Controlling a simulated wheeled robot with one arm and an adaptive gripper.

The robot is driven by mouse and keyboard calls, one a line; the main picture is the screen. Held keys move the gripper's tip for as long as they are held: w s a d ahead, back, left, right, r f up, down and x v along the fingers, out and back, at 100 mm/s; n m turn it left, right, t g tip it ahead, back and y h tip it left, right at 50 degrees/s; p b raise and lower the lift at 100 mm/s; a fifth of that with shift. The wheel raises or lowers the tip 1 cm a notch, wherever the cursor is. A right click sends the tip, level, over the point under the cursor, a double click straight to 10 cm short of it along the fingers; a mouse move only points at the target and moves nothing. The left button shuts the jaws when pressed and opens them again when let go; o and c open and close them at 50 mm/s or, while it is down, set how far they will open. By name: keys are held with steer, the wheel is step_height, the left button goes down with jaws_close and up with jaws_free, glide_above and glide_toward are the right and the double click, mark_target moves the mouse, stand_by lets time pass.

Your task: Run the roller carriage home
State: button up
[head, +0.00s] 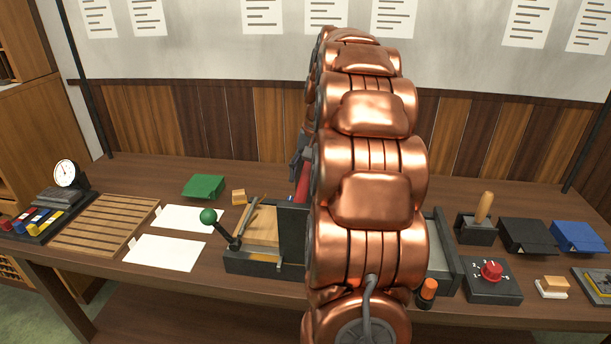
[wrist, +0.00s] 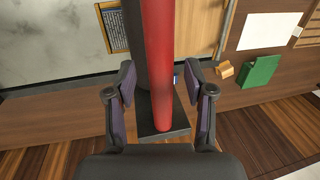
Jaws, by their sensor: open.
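The roller carriage shows in the wrist view as a red roller (wrist: 160,60) beside a dark roller (wrist: 132,35), with a dark end block (wrist: 168,120). My gripper (wrist: 160,68) is open, one finger on each side of the red roller; contact cannot be told. In the head view a sliver of the red roller (head: 301,184) shows left of my copper arm, which hides most of the carriage. The press (head: 250,262) has a dark frame and a wooden bed (head: 262,226). A green-knobbed lever (head: 208,215) stands at its left end.
Left of the press lie white sheets (head: 165,253), a slatted rack (head: 103,223) and a green box (head: 204,186). Right are an orange-topped peg (head: 428,289), a red-knobbed dial box (head: 492,271), a wooden-handled tool (head: 484,206) and dark and blue boxes (head: 579,237).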

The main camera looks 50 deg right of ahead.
steer(key=shift+f, duration=0.35)
jaws_close()
stand_by(0.3)
